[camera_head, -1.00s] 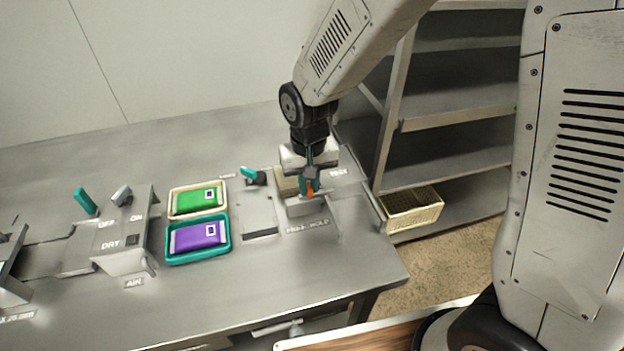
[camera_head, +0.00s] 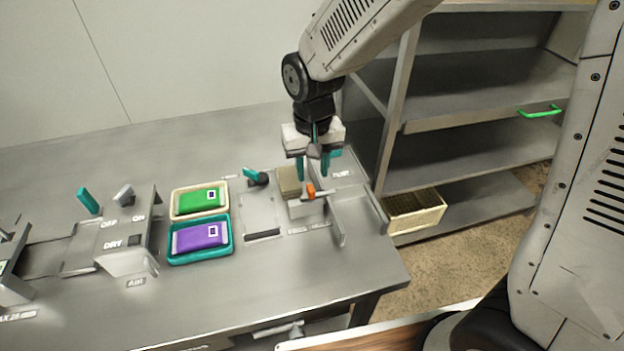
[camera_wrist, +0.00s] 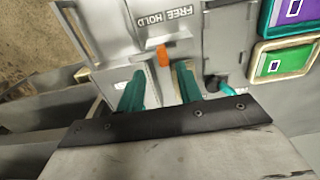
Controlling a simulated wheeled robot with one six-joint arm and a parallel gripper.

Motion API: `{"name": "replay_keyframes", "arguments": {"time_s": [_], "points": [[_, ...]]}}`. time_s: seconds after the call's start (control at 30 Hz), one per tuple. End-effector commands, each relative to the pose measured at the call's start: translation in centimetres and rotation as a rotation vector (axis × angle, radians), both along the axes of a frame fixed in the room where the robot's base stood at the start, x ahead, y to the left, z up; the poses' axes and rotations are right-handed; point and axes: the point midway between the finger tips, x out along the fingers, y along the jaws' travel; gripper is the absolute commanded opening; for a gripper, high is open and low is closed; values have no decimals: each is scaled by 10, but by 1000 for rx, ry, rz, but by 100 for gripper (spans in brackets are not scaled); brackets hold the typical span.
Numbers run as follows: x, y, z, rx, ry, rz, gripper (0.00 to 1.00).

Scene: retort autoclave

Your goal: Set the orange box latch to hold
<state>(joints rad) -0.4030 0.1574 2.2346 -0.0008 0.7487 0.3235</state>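The orange latch (camera_head: 310,191) sits on top of the small grey box (camera_head: 299,207) at the right end of the bench. In the wrist view the orange latch (camera_wrist: 163,55) stands beside the FREE and HOLD lettering (camera_wrist: 167,20), nearer the HOLD end. My gripper (camera_head: 314,172) is above and just behind the latch, fingers pointing down. Its two teal fingers are spread, with nothing between them; the wrist view also shows the open fingers (camera_wrist: 158,85), with the latch beyond their tips. I cannot tell whether the latch is fully seated at HOLD.
A tan block (camera_head: 289,180) stands left of my gripper. A thin grey plate (camera_head: 338,222) stands at the bench's right edge. Green (camera_head: 200,198) and purple (camera_head: 198,237) packs lie in trays to the left. A shelf rack with a cream basket (camera_head: 414,214) is at the right.

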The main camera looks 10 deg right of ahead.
Motion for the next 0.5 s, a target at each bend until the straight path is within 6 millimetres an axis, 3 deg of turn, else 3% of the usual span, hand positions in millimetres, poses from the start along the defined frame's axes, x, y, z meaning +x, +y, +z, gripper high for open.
{"name": "replay_keyframes", "arguments": {"time_s": [0.2, 0.5], "points": [[0, -1, 24, 0, -1, -1, 35], [0, -1, 27, 0, 1, -1, 35]]}}
